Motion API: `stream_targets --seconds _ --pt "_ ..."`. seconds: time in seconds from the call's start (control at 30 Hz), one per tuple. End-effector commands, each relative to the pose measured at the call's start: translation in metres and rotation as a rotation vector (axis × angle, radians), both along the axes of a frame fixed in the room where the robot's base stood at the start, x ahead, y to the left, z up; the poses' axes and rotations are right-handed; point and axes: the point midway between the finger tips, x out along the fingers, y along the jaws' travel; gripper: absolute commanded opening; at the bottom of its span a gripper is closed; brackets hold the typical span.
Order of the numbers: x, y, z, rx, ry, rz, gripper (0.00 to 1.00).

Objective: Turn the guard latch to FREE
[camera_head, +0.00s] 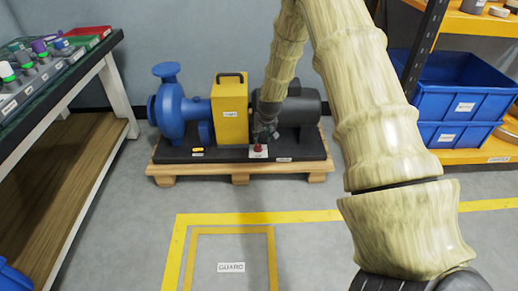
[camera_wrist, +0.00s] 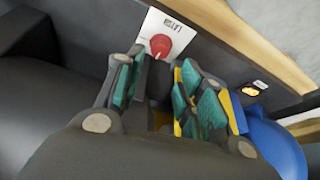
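A red knob (camera_head: 258,148) on a white plate (camera_head: 258,155) is mounted at the front edge of the pump's black base, below the yellow guard (camera_head: 229,108). It also shows in the wrist view (camera_wrist: 160,46), with a pale mark on its face; the plate's print is too small to read. A small yellow part (camera_head: 197,150) sits further left on the base. I cannot tell for certain which is the guard latch. My gripper (camera_head: 265,132) is just above the red knob. In the wrist view its teal-padded fingers (camera_wrist: 157,82) are apart and empty, with the knob beyond their tips.
A blue pump (camera_head: 172,105) stands left of the guard and a dark motor (camera_head: 300,105) right of it, close to my gripper. The wooden pallet (camera_head: 240,172) carries them. A yellow-outlined floor area marked GUARD (camera_head: 231,267) is empty. Blue bins (camera_head: 462,85) stand at right.

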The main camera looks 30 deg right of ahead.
Motion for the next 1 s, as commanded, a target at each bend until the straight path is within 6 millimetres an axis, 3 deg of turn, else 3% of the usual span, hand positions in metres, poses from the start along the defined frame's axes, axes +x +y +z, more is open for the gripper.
stream_targets --seconds 0.1,0.5,0.7,1.0 --pt "0.005 -0.002 -0.021 0.0 0.001 0.0 0.38" --pt "0.027 -0.007 -0.074 0.001 0.001 -0.001 0.38" --pt "0.034 -0.009 -0.087 0.0 0.0 0.0 0.38" --pt "0.036 -0.009 -0.09 0.0 0.0 0.0 0.38"
